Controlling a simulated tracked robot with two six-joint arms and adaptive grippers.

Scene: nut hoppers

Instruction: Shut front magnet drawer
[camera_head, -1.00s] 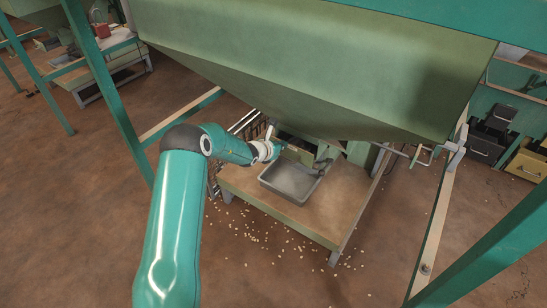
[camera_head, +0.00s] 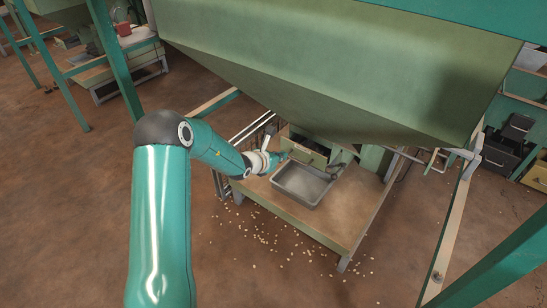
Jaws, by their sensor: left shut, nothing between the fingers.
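The front magnet drawer shows as a small olive-green front panel (camera_head: 309,157) with a handle, under the hopper and behind the metal tray. A dark opening shows behind and above the panel, so the drawer looks pulled out; how far is hard to tell. My left gripper (camera_head: 283,157) is shut and empty. It is just left of the drawer front, pointing at its left end; whether it touches is too small to tell. My right gripper is not in view.
A grey metal tray (camera_head: 329,198) stands on the wooden table (camera_head: 350,211) in front of the drawer. The large green hopper (camera_head: 330,75) hangs low above. A green frame post (camera_head: 117,62) stands at the left. Nuts (camera_head: 277,242) lie scattered on the floor.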

